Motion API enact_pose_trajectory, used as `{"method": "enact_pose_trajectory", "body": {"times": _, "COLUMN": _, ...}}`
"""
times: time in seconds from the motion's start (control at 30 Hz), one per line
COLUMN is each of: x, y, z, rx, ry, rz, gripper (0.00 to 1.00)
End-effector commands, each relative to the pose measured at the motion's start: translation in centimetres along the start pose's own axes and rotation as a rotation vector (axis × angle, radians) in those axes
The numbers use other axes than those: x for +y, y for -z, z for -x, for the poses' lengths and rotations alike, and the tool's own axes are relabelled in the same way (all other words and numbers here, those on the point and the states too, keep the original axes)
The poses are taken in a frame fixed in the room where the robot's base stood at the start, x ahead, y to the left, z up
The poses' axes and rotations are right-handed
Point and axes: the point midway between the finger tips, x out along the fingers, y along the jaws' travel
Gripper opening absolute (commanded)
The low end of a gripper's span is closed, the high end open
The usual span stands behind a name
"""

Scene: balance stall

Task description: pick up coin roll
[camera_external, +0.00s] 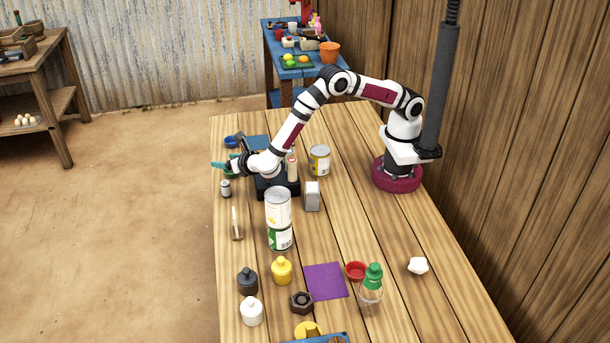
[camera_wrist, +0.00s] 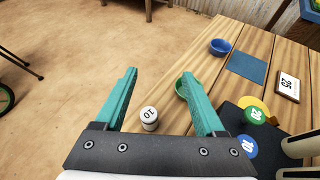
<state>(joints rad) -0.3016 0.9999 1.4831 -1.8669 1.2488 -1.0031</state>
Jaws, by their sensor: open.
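A small upright white cylinder marked 10 (camera_wrist: 149,115), which looks like the coin roll, stands on the table near its left edge. It also shows in the external view (camera_external: 226,189), below my gripper (camera_external: 222,165). In the wrist view its top shows between the teal fingers of my gripper (camera_wrist: 158,76), nearer the left finger. The fingers are apart, with nothing held between them. I cannot tell exactly how high they are above the cylinder.
A black stand (camera_external: 278,188) with round pieces marked 20 (camera_wrist: 254,115) and 10 (camera_wrist: 248,146) is close on the right. A green bowl (camera_wrist: 181,88) is partly hidden behind the right finger. A blue bowl (camera_wrist: 220,46) stands farther off. Stacked cans (camera_external: 279,215) stand nearer the camera.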

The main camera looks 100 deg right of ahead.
Motion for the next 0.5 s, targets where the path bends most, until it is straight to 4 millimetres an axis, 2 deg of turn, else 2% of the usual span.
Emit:
{"method": "enact_pose_trajectory", "body": {"times": 0.03, "x": 0.9, "y": 1.0, "z": -0.3, "rx": -0.016, "ry": -0.029, "rz": 0.058, "gripper": 0.71}}
{"method": "enact_pose_trajectory", "body": {"times": 0.13, "x": 1.7, "y": 2.2, "z": -0.8, "rx": -0.031, "ry": -0.056, "rz": 0.108, "gripper": 0.71}}
{"method": "enact_pose_trajectory", "body": {"times": 0.27, "x": 1.4, "y": 4.2, "z": -1.7, "rx": -0.030, "ry": -0.055, "rz": 0.109, "gripper": 0.71}}
{"method": "enact_pose_trajectory", "body": {"times": 0.43, "x": 1.1, "y": 7.8, "z": -3.3, "rx": -0.030, "ry": -0.054, "rz": 0.107, "gripper": 0.71}}
{"method": "enact_pose_trajectory", "body": {"times": 0.5, "x": 1.1, "y": 8.0, "z": -4.7, "rx": -0.031, "ry": -0.051, "rz": 0.101, "gripper": 0.71}}
